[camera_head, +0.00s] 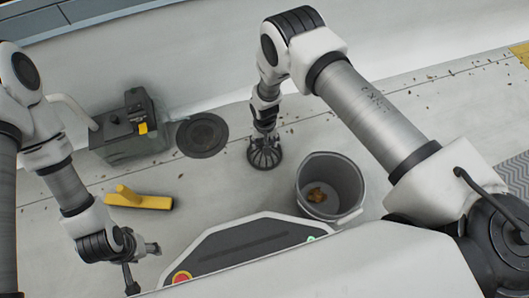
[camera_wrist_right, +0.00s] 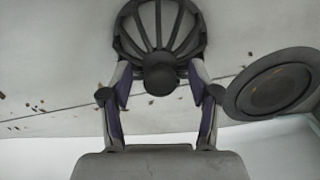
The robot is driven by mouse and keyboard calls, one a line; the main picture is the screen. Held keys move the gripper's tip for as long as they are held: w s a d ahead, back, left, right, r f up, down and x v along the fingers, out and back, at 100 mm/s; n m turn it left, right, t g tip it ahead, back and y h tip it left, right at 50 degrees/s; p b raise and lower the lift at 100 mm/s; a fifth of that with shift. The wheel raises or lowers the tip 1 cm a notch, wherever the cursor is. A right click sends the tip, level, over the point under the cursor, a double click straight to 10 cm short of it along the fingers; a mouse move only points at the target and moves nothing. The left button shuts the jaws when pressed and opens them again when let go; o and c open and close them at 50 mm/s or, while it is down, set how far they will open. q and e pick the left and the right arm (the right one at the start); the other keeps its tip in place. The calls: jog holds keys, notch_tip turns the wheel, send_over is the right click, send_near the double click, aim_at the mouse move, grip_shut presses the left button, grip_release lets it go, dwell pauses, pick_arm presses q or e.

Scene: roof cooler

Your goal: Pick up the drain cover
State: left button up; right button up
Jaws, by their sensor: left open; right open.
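The drain cover (camera_head: 265,154) is a dark ribbed dome with a knob on top, standing on the pale roof in the head view. In the right wrist view the drain cover (camera_wrist_right: 160,35) fills the top middle. My right gripper (camera_head: 265,128) is directly above it, pointing down. In the wrist view the right gripper's fingers (camera_wrist_right: 161,92) are apart, one on each side of the knob; I cannot tell whether they touch it. My left gripper (camera_head: 139,263) is open and empty at the lower left, away from the cover.
A dark round flat drain (camera_head: 202,135) lies left of the cover and also shows in the wrist view (camera_wrist_right: 268,91). A grey bucket (camera_head: 343,172) with brown leaves stands close on the right. Debris litters the roof.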

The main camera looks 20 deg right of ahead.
jog(key=shift+r, duration=0.1)
grip_shut()
jog(key=shift+r+p, duration=0.15)
jog(key=shift+p, duration=0.15)
